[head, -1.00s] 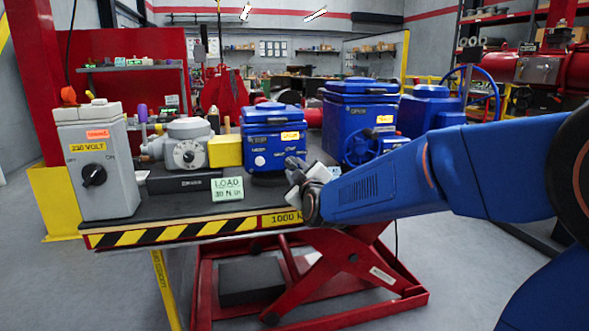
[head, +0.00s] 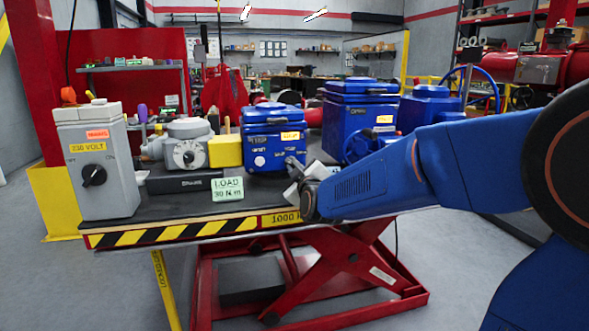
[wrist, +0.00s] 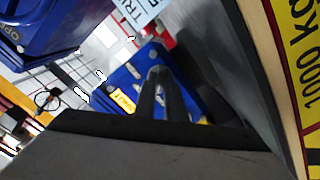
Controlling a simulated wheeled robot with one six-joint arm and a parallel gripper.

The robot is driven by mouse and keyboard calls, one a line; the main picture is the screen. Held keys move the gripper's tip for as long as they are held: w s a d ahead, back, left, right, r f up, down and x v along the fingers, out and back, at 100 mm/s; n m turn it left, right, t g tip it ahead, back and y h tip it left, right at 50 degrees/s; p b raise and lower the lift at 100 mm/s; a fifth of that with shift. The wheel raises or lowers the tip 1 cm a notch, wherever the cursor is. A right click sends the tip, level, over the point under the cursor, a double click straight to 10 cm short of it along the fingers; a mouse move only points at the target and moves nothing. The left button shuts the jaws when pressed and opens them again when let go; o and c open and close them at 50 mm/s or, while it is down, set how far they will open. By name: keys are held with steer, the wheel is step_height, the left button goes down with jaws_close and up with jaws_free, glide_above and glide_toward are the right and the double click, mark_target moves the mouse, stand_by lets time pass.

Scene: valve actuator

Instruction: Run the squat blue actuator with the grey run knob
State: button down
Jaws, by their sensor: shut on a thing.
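The squat blue actuator (head: 262,143) stands on the lift table, with a yellow label and a round white dial on its front. In the wrist view its blue body (wrist: 130,75) and yellow label (wrist: 122,101) show past the fingers. My gripper (head: 293,168) is at the lower right of its front face, with its fingers shut on the grey run knob. The fingers largely hide the knob in the head view. My gripper's dark fingers (wrist: 162,85) also show close together in the wrist view.
A taller blue actuator (head: 358,110) stands close to the right, partly behind my arm. A yellow and grey unit (head: 226,151), a green load card (head: 227,189) and a grey switch box (head: 98,165) stand to the left. The table's striped front edge (head: 180,231) lies below my gripper.

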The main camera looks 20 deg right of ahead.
steer(key=m, duration=0.4)
steer(key=shift+m, duration=2.2)
steer(key=c, duration=1.8)
jaws_free()
steer(key=shift+s, duration=0.1)
steer(key=s, duration=1.7)
steer(key=shift+s, duration=0.1)
